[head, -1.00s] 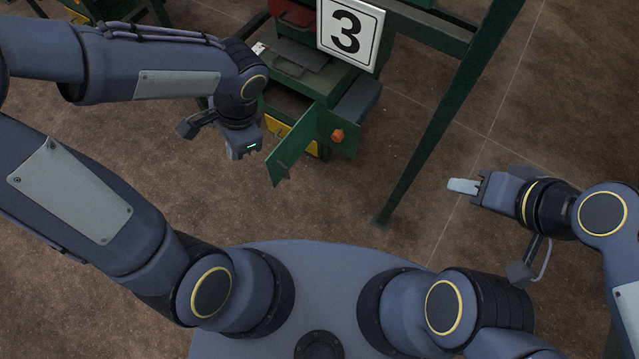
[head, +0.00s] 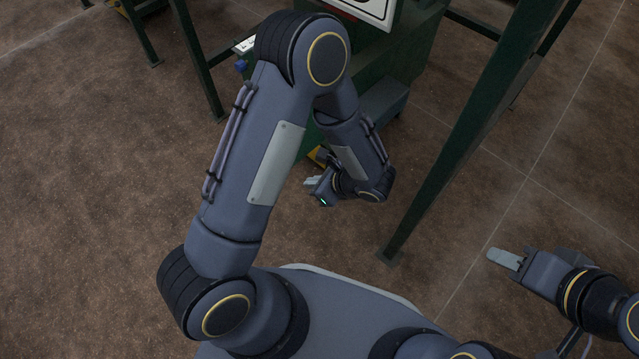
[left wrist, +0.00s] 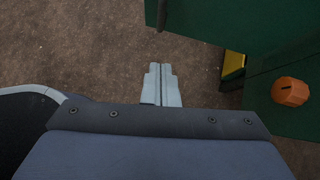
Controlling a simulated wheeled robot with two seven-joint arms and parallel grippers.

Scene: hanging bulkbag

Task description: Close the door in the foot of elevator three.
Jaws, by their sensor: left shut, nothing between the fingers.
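Elevator three's green body (head: 405,55) stands at the top of the head view, largely hidden behind my left arm. In the left wrist view, a dark green panel (left wrist: 225,18), which looks like the open door, hangs beyond and right of my fingertips. The orange knob (left wrist: 290,92) is on the green front at the right. My left gripper (head: 311,183) is shut and empty, low by the foot; its fingers also show in the left wrist view (left wrist: 161,82), apart from the panel. My right gripper (head: 505,259) is far to the right, with nothing near it; its finger gap is not visible.
A yellow part (left wrist: 233,68) shows below the green panel. A green post (head: 460,150) stands to the right of the elevator, between my two grippers. A thinner green leg (head: 200,65) stands to the left. The brown floor (head: 90,180) at left is clear.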

